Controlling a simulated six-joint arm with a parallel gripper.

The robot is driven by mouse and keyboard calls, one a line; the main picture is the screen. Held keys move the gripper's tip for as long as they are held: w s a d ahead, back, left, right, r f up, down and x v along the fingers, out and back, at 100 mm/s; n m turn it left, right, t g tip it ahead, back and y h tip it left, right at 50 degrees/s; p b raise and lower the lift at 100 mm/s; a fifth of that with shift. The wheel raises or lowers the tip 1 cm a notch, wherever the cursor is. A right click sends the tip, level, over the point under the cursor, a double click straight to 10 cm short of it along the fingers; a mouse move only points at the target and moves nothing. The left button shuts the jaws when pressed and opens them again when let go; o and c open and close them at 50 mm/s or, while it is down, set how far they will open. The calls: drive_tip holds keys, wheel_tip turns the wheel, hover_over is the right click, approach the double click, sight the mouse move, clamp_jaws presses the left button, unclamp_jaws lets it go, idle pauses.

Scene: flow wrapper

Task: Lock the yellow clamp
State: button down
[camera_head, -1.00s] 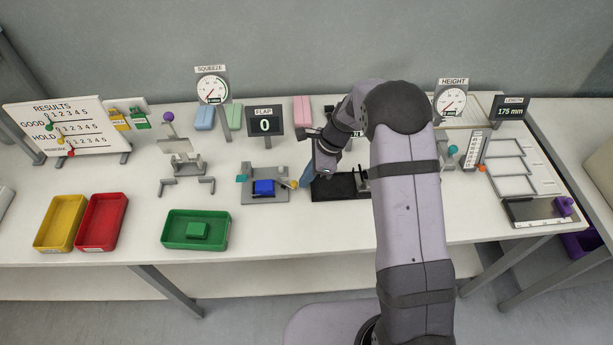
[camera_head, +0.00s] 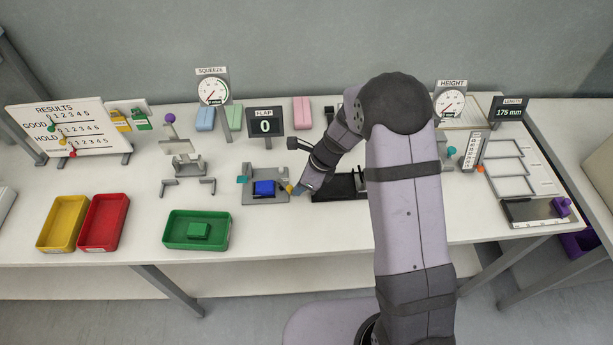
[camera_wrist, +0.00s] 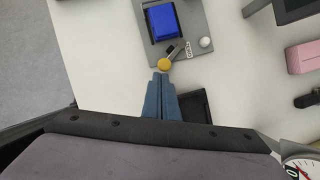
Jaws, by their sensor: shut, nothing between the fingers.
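The yellow clamp (camera_wrist: 165,65) shows in the wrist view as a round yellow knob at the edge of a grey plate (camera_wrist: 207,50). In the head view the yellow clamp (camera_head: 289,188) is small, at the right side of the same plate (camera_head: 251,199). A blue block (camera_head: 264,188) sits on the plate, and it also fills the plate's middle in the wrist view (camera_wrist: 164,20). My gripper (camera_wrist: 161,77) is shut and empty, its blue fingertips right by the yellow knob. I cannot tell whether they touch it. In the head view my gripper (camera_head: 299,190) is just right of the clamp.
A black tray (camera_head: 330,190) lies just right of the plate, under my arm. A green tray (camera_head: 170,231) with a green block stands front left. The FLAP display (camera_head: 265,122) reads 0 behind the plate. Red (camera_head: 103,222) and yellow (camera_head: 62,223) trays stand farther left.

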drive_tip(key=s+a+m, duration=0.1)
drive_tip(key=a+m+t, duration=0.1)
drive_tip(key=m, duration=0.1)
drive_tip(key=shift+s+a+m+h, duration=0.15)
drive_tip(key=shift+s+m+h, duration=0.15)
drive_tip(key=shift+s, duration=0.05)
drive_tip(key=shift+s+a+p, duration=0.1)
drive_tip(key=shift+a+p, duration=0.2)
drive_tip(key=shift+a, duration=0.05)
drive_tip(key=shift+w+d, duration=0.1)
drive_tip(key=shift+w, duration=0.1)
